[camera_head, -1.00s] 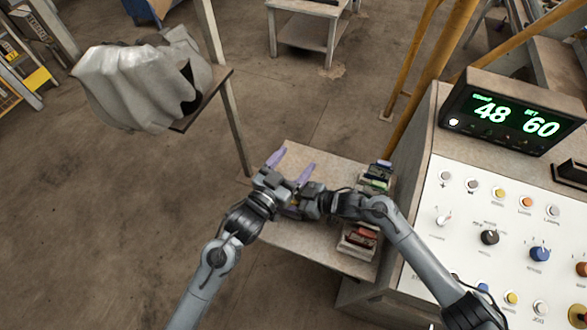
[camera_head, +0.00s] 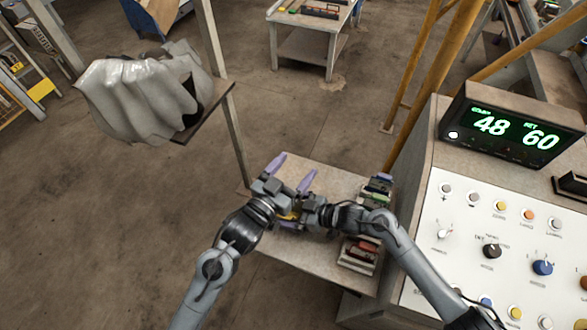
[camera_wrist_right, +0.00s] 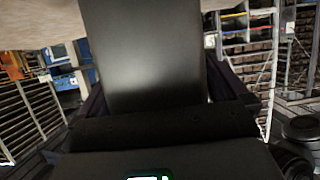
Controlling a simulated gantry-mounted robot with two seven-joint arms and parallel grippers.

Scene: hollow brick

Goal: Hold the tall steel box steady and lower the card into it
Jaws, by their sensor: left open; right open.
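My left gripper (camera_head: 291,173) is open over the small table, its two purple fingers pointing away from me. My right gripper comes in from the right, close beside the left one, and its fingers are mostly hidden in the head view. In the right wrist view a smooth dark grey upright face, probably the tall steel box (camera_wrist_right: 145,55), stands between the open fingers of the right gripper (camera_wrist_right: 165,95). I cannot tell whether they touch it. In the head view the box is hidden behind the hands. A small yellow patch (camera_head: 290,215) shows between the hands; I cannot tell whether it is the card.
The small table (camera_head: 335,182) has a coloured stack (camera_head: 378,188) at its right edge and another stack (camera_head: 358,254) at its near right. A control console (camera_head: 470,215) stands close on the right. A draped grey sheet (camera_head: 140,95) is at the upper left.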

